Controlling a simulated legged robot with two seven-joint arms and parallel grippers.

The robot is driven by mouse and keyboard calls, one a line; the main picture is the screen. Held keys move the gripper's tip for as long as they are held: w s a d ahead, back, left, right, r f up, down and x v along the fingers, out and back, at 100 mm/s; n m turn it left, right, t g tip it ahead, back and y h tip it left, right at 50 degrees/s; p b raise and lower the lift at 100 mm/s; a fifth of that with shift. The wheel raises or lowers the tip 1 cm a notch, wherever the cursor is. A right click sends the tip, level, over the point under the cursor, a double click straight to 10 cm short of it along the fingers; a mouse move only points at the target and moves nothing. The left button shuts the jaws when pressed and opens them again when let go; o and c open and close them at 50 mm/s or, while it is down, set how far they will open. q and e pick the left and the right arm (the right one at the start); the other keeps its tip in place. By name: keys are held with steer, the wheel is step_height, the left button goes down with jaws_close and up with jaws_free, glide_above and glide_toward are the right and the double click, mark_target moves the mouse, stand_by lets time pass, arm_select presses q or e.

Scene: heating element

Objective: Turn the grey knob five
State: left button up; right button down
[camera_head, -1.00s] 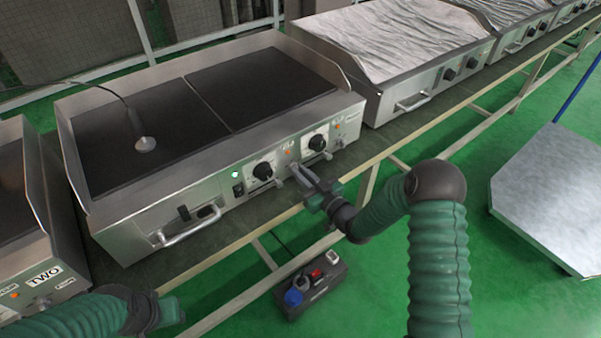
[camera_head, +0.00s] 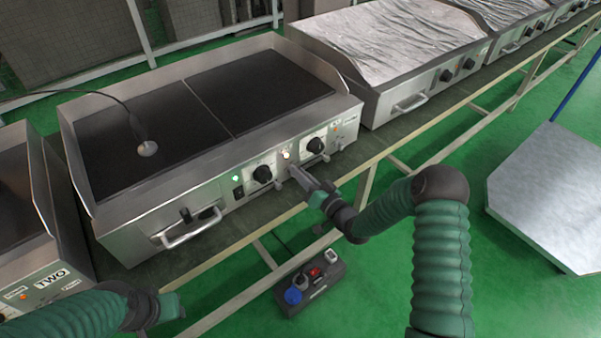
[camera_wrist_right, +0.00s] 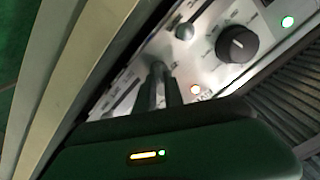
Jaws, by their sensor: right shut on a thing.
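The griddle unit (camera_head: 140,215) has a front panel with two black dials, the left dial (camera_head: 262,173) and the right dial (camera_head: 316,145). A small grey knob (camera_wrist_right: 184,32) shows beside a black dial (camera_wrist_right: 237,44) in the right wrist view. My right gripper (camera_head: 295,172) reaches the panel between and below the two dials. In the wrist view its fingers (camera_wrist_right: 158,75) are shut on a small grey knob, mostly hidden between the tips. My left gripper (camera_head: 168,306) is at the lower left, away from the panel; its jaws are unclear.
A green lamp (camera_head: 236,179) and another lamp (camera_head: 286,155) glow on the panel. A handle (camera_head: 190,232) sticks out at the left. A unit marked TWO (camera_head: 50,282) stands to the left. A dark box (camera_head: 310,288) lies on the floor below.

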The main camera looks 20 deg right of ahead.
steer(key=m, duration=0.3)
steer(key=m+p, duration=0.1)
steer(key=shift+w+d+r+m, duration=0.15)
steer(key=shift+w+d+m, duration=0.1)
steer(key=shift+d+m, duration=0.15)
stand_by(0.4)
steer(key=c, duration=1.9)
jaws_free()
steer(key=o, duration=0.5)
steer(key=shift+f, duration=0.25)
steer(key=shift+c, duration=0.2)
steer(key=shift+s, duration=0.1)
steer(key=shift+s, duration=0.15)
steer(key=p+v, duration=0.2)
steer(key=v, duration=1.4)
steer(key=shift+s+p, duration=0.25)
steer(key=shift+p, duration=0.15)
